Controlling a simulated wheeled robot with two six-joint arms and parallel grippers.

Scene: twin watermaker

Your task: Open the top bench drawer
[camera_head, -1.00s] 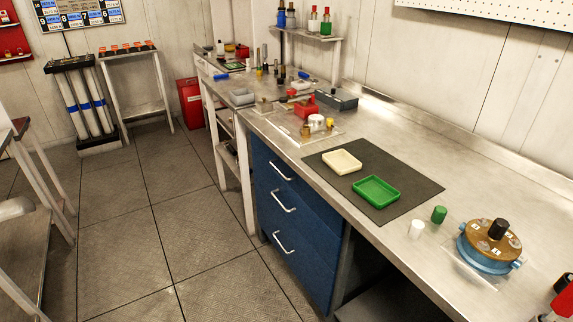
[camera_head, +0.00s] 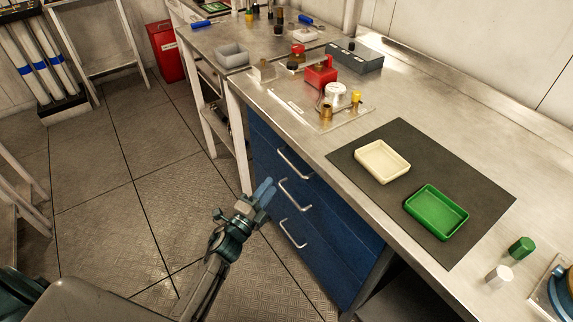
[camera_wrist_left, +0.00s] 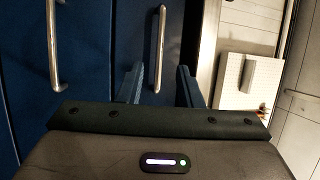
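The blue drawer unit (camera_head: 343,241) stands under the steel bench, with three drawers that look shut. The top drawer's silver handle (camera_head: 294,163) lies above the middle handle (camera_head: 296,195) and the bottom handle (camera_head: 292,234). My left gripper (camera_head: 266,190) is in front of the unit, its blue fingers pointing at the drawer fronts. In the left wrist view the fingers (camera_wrist_left: 160,85) are apart, and what looks like the top handle (camera_wrist_left: 160,50) lines up between them. Contact cannot be told. The middle handle (camera_wrist_left: 53,45) is further left there. My right gripper is not in view.
The bench top (camera_head: 400,95) holds a dark mat (camera_head: 368,131) with a cream tray (camera_head: 382,161) and a green tray (camera_head: 436,212). A white table leg (camera_head: 240,150) stands just left of the drawers. The floor (camera_head: 110,225) in front is clear.

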